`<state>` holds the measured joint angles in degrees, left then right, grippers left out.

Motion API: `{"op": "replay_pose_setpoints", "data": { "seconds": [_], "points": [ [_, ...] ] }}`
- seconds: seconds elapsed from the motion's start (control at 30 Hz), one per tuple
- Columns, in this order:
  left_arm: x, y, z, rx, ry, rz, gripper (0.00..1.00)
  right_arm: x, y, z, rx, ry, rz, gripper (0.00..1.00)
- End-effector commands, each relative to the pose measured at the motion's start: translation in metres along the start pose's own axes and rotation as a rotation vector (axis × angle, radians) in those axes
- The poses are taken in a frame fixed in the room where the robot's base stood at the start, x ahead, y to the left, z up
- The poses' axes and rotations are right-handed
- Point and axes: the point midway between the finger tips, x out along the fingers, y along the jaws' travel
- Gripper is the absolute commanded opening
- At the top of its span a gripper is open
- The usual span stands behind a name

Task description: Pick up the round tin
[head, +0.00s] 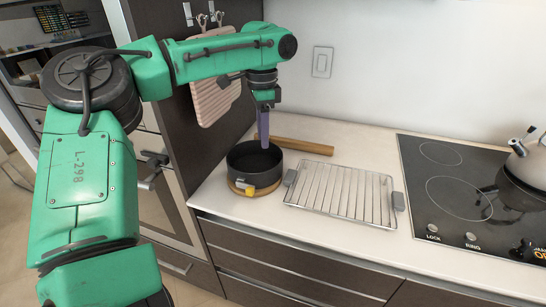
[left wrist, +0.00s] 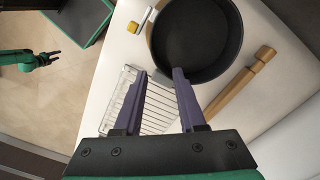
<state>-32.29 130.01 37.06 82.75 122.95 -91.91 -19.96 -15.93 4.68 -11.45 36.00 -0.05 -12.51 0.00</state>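The round tin (head: 254,168) is a dark, open, round pan standing upright on the counter left of the wire rack. It also shows in the left wrist view (left wrist: 200,35), looking empty. My left gripper (head: 263,146) points down over the tin. Its two purple fingers are apart in the left wrist view (left wrist: 161,74), with nothing held between them. One fingertip overlaps the tin's near wall and the other lies outside its rim; I cannot tell whether either touches. My right gripper (left wrist: 52,57) is small at the left of the wrist view, away from the counter, its fingers apart.
A wire rack (head: 340,191) with grey end handles lies right of the tin. A wooden rod (head: 303,146) lies behind it. A yellow piece (head: 249,191) sits at the tin's front. The cooktop (head: 455,185) with a kettle (head: 530,160) is at right. A tall cabinet stands left.

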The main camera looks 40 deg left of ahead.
Motion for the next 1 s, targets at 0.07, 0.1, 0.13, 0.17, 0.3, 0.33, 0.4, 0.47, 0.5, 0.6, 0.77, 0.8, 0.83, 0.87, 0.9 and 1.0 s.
{"op": "replay_pose_setpoints", "data": {
  "seconds": [0.07,0.1,0.13,0.17,0.3,0.33,0.4,0.47,0.5,0.6,0.77,0.8,0.83,0.87,0.9,1.0],
  "points": [
    [0.006,0.000,0.000,0.000,0.001,0.001,0.40,0.001,0.001,-0.005,0.000,0.007,0.001,0.53],
    [0.013,0.001,0.000,0.000,0.000,0.002,0.40,0.001,0.001,-0.004,0.000,0.007,0.001,0.53],
    [0.019,0.001,0.000,0.000,-0.001,0.003,0.40,0.002,0.000,-0.002,0.000,0.003,0.000,0.53],
    [0.027,0.001,0.000,0.001,0.000,0.005,0.40,0.002,-0.001,0.003,0.000,-0.003,-0.001,0.53],
    [0.064,0.001,0.001,0.000,-0.002,0.004,0.40,-0.001,-0.006,0.031,0.001,-0.049,-0.008,0.53],
    [0.071,0.001,0.001,0.000,-0.001,0.004,0.40,-0.002,-0.006,0.035,0.001,-0.057,-0.009,0.53],
    [0.083,0.001,0.000,0.000,-0.002,0.002,0.40,-0.003,-0.007,0.040,0.001,-0.065,-0.010,0.53],
    [0.090,0.001,0.000,0.000,0.000,0.002,0.40,-0.004,-0.007,0.039,0.001,-0.063,-0.010,0.53],
    [0.095,0.001,0.001,0.000,-0.001,0.002,0.40,-0.005,-0.007,0.036,0.001,-0.059,-0.010,0.53],
    [0.110,0.002,0.002,0.000,-0.002,0.003,0.40,-0.009,-0.005,0.021,0.001,-0.035,-0.008,0.53],
    [0.140,0.003,0.003,-0.001,-0.002,0.001,0.40,-0.014,-0.004,0.007,0.001,-0.012,-0.006,0.53],
    [0.143,0.003,0.003,0.000,-0.002,0.000,0.40,-0.014,-0.004,0.008,0.001,-0.013,-0.006,0.53],
    [0.144,0.003,0.002,0.000,0.000,0.000,0.40,-0.014,-0.004,0.009,0.001,-0.015,-0.006,0.53],
    [0.145,0.003,0.002,0.000,0.001,-0.001,0.40,-0.014,-0.004,0.010,0.001,-0.017,-0.006,0.53],
    [0.145,0.003,0.002,0.000,0.001,-0.001,0.40,-0.013,-0.004,0.012,0.002,-0.021,-0.007,0.53],
    [0.145,0.003,0.002,-0.001,0.001,-0.001,0.40,-0.013,-0.005,0.017,0.002,-0.028,-0.008,0.53]
  ]
}}
